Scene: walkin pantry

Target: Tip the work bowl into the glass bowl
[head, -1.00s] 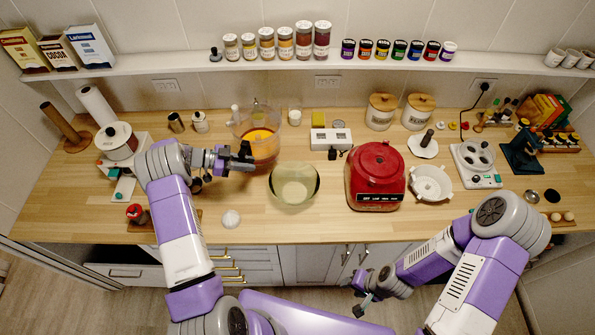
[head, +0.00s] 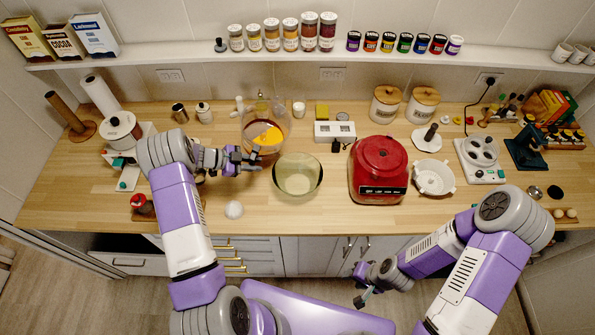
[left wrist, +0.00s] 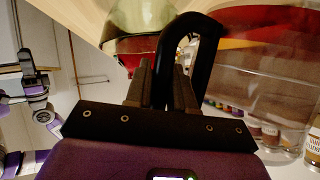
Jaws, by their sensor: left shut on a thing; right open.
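The work bowl (head: 265,145) is a clear tall container with orange contents, behind and slightly left of the glass bowl. My left gripper (head: 245,160) is shut on its black handle, which shows between the fingers (left wrist: 166,68) in the left wrist view. There the work bowl (left wrist: 262,95) fills the right side, with red and yellow contents. I cannot tell exactly how far it tilts. The glass bowl (head: 297,177) stands on the counter and looks empty; part of it shows in the wrist view (left wrist: 140,45). My right gripper (head: 362,299) is open and empty, in front of the counter.
A red appliance base (head: 378,172) stands right of the glass bowl, with a white lobed dish (head: 434,177) beyond it. A white ball (head: 234,209) lies front left. A white switch box (head: 335,131) is behind. The counter in front of the glass bowl is clear.

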